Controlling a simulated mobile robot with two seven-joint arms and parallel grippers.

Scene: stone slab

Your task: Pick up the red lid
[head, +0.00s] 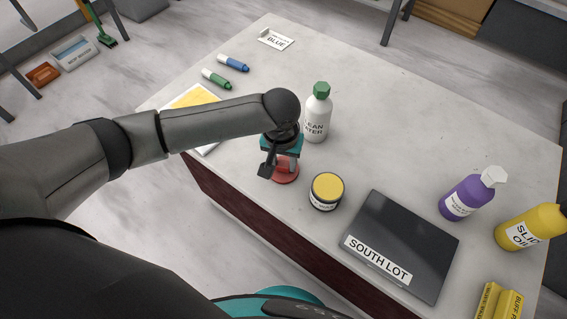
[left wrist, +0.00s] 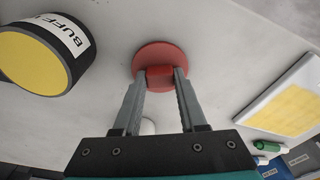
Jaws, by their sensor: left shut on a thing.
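The red lid (head: 286,174) is a round flat disc with a raised block handle, near the front edge of the stone slab in the head view. It also shows in the left wrist view (left wrist: 160,54). My left gripper (head: 277,168) points down over it. In the left wrist view, the two fingers (left wrist: 160,74) are closed on the handle, one on each side. Whether the lid touches the slab is hard to tell. My right gripper is not in view.
A yellow-topped tin (head: 327,190) stands close to the right of the lid. A white bottle with a green cap (head: 317,113) stands behind it. A dark tray labelled SOUTH LOT (head: 405,240) lies farther right. The slab's (head: 400,120) middle back is clear.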

